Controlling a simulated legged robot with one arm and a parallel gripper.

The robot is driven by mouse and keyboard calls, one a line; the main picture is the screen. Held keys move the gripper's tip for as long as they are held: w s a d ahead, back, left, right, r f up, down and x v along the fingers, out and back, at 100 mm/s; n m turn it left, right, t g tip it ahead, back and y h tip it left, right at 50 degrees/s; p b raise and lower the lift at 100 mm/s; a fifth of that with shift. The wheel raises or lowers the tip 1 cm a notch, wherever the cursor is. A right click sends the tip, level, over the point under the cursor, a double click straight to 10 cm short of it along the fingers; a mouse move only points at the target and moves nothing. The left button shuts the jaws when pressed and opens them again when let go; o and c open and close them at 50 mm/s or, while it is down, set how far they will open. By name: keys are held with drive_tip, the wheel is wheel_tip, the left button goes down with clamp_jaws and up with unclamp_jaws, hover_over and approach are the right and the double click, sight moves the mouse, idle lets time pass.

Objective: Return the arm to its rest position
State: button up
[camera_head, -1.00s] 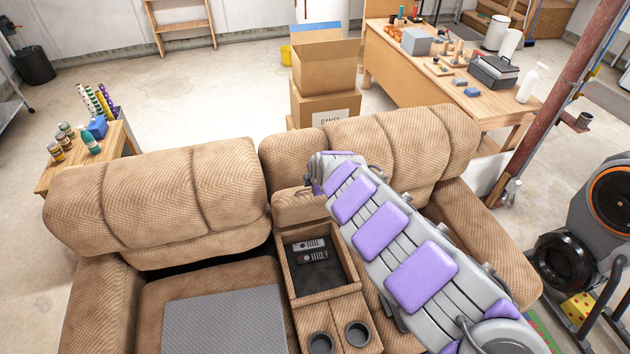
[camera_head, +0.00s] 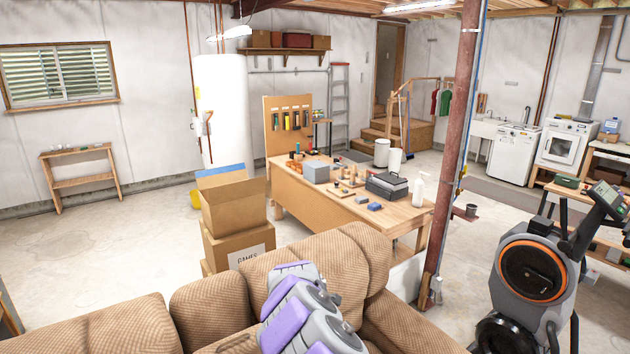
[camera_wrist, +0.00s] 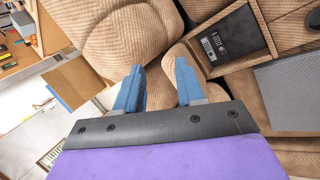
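My purple and grey arm (camera_head: 300,315) shows at the bottom of the head view, in front of the brown recliner sofa (camera_head: 345,265). My gripper (camera_wrist: 160,70) shows in the wrist view, with its two blue fingers spread apart and nothing between them. It is over the sofa's ribbed upholstery. The distance to the cushions is hard to judge. The gripper itself cannot be made out in the head view.
The sofa's open console (camera_wrist: 240,48) holds remotes (camera_wrist: 210,44). Cardboard boxes (camera_head: 236,207) and a workbench (camera_head: 330,207) stand behind the sofa. A red post (camera_head: 452,150) and an exercise bike (camera_head: 535,270) are at right.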

drive_tip(key=s+d+r+m+g+h+b, duration=0.1)
drive_tip(key=s+d+r+m, duration=0.2)
drive_tip(key=d, duration=0.3)
drive_tip(key=s+d+r+m+h+b, duration=0.1)
drive_tip(key=s+d+r+m, duration=0.2)
drive_tip(key=d, duration=0.4)
drive_tip(key=s+d+r+m+g+b, duration=0.2)
drive_tip(key=s+d+m, duration=0.35)
drive_tip(key=s, duration=0.55)
drive_tip(key=s+f+m+g+y+b, duration=0.1)
drive_tip(key=s+f+m+g+b, duration=0.1)
drive_tip(key=s, duration=1.5)
drive_tip(key=s+f+m+g+y+b, duration=0.1)
drive_tip(key=s+f+m+g+b, duration=0.2)
drive_tip(key=s, duration=1.3)
wheel_tip(320, 180, down, 3)
drive_tip(key=shift+s+a+m, duration=0.15)
drive_tip(key=shift+s+m, duration=0.25)
drive_tip(key=shift+m, duration=0.65)
